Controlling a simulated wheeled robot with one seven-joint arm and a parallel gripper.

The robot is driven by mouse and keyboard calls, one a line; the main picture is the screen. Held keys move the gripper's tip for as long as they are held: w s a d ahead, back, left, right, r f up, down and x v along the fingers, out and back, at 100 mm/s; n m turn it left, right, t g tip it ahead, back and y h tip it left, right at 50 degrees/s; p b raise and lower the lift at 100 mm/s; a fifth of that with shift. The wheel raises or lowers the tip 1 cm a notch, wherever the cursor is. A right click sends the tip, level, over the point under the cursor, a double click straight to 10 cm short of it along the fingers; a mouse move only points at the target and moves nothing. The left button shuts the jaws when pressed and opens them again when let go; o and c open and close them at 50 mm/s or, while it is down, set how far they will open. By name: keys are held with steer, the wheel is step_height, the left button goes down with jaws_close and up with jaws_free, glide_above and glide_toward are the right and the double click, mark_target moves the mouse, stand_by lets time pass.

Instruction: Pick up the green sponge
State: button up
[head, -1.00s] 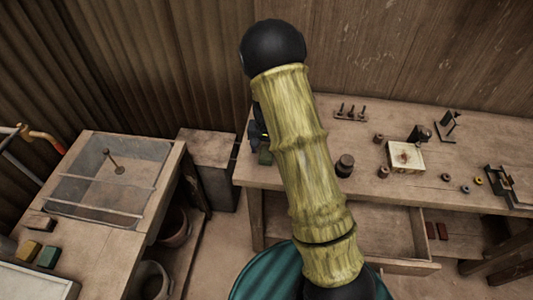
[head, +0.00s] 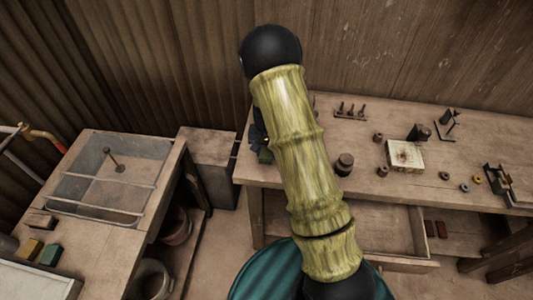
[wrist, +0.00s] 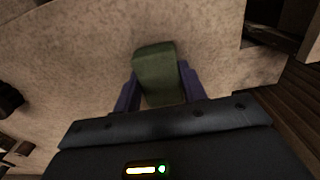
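A green sponge (wrist: 158,75) shows in the wrist view between the two purple fingers of my gripper (wrist: 160,88). The fingers lie against its left and right sides, and its far end sticks out past them. In the head view a small part of this green block (head: 265,157) shows at the left end of the workbench, mostly hidden behind my arm. I cannot tell whether it still touches the bench top. Another green block (head: 50,255) lies beside a yellow block (head: 29,248) on the left bench.
The workbench (head: 310,172) holds a dark jar (head: 344,164), a stained pale tile (head: 405,156), a peg rack (head: 350,111) and several small rings to the right. An open drawer (head: 340,232) juts out below.

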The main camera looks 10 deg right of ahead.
step_height(320, 180, up, 10)
steer(key=shift+b, duration=0.75)
stand_by(0.3)
steer(key=shift+o, duration=1.2)
steer(key=shift+c, duration=0.9)
steer(key=shift+p, duration=0.35)
steer(key=shift+s+p, duration=0.1)
steer(key=shift+p, duration=0.4)
